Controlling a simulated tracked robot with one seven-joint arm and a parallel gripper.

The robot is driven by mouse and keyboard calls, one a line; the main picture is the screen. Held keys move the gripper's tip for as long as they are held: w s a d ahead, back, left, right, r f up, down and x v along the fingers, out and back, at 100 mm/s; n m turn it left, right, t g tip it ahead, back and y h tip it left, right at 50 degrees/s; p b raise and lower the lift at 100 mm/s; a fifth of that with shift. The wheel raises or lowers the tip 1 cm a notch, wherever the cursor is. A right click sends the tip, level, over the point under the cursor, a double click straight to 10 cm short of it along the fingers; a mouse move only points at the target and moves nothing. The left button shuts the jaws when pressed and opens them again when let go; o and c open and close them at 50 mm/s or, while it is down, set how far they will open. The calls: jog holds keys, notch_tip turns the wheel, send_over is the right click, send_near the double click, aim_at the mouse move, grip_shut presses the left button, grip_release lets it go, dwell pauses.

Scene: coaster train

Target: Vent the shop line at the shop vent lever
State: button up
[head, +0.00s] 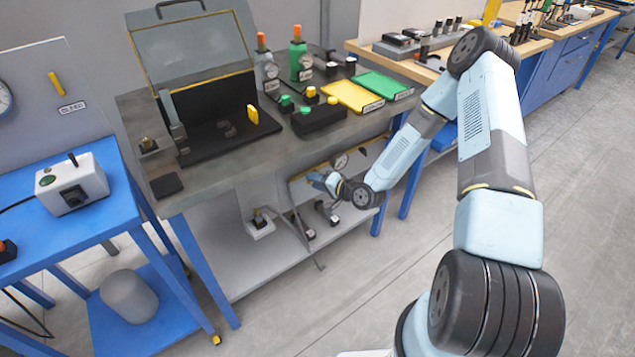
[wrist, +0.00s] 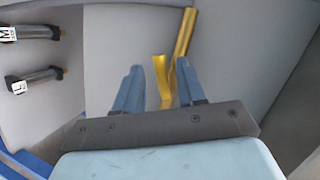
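My gripper (wrist: 158,75) is open in the wrist view, its two blue fingers apart. No label on the lever is readable. In the head view my gripper (head: 322,180) is small, below the grey bench top, by a pale panel with a round gauge (head: 340,160) and a yellow pipe. The lever is not distinct there.
The grey bench (head: 215,165) overhangs my gripper, with a lower shelf (head: 270,265) beneath. A blue bench (head: 120,185) stands left. Floor at right is clear.

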grip_shut()
dwell(0.4)
jog(key=shift+d+r+m+y, duration=0.1)
jog(key=shift+r+m+y, duration=0.1)
jog(key=shift+m+y, duration=0.5)
jog(key=shift+r+m+y, duration=0.2)
jog(key=shift+m+y, duration=0.2)
jog(key=shift+m, duration=0.6)
grip_release()
jog(key=shift+r, duration=0.1)
jog(key=v, duration=1.3)
jog(key=shift+s+d, duration=0.2)
jog(key=shift+d, duration=0.1)
